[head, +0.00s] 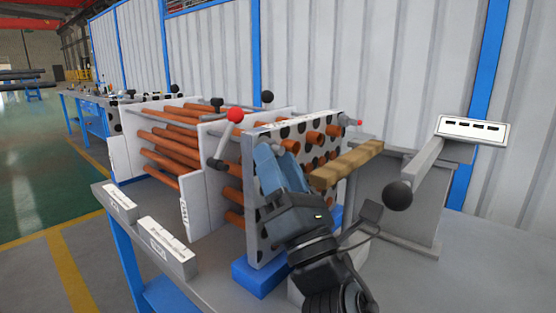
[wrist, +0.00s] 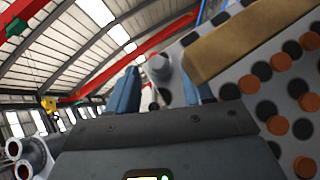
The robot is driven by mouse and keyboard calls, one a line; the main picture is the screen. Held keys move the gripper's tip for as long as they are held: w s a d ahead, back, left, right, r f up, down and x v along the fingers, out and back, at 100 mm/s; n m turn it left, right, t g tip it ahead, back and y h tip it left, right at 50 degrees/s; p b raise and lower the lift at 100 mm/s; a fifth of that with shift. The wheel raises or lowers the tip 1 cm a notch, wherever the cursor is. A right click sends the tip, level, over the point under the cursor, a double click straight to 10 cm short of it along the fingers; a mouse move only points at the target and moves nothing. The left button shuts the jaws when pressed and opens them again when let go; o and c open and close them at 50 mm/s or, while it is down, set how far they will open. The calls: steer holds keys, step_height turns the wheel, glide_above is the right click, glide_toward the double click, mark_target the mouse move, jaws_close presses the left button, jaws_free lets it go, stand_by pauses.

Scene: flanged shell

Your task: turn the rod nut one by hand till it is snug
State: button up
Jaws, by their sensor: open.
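My gripper (head: 279,160) is at the near left part of the upright grey end plate (head: 258,238), its two blue fingers pointing up and toward the plate. In the wrist view the fingers of my gripper (wrist: 160,88) stand apart with a gap between them. A small grey cylindrical piece (wrist: 158,66), which looks like the rod nut, shows beyond the fingertips, in line with the gap. I see no contact between fingers and nut. In the head view my gripper hides this spot. Whether the nut is snug cannot be told.
A wooden bar (head: 346,165) sticks out from the plate right of my gripper; it looms close in the wrist view (wrist: 245,40). Copper tubes (head: 168,160) run through the white baffles. A red-ball lever (head: 235,115) and a black-ball lever (head: 398,195) stand nearby.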

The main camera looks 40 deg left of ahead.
steer(key=shift+w+a+r, duration=0.15)
steer(key=shift+a+r, duration=0.1)
steer(key=shift+a, duration=0.1)
steer(key=shift+c, duration=0.3)
jaws_close()
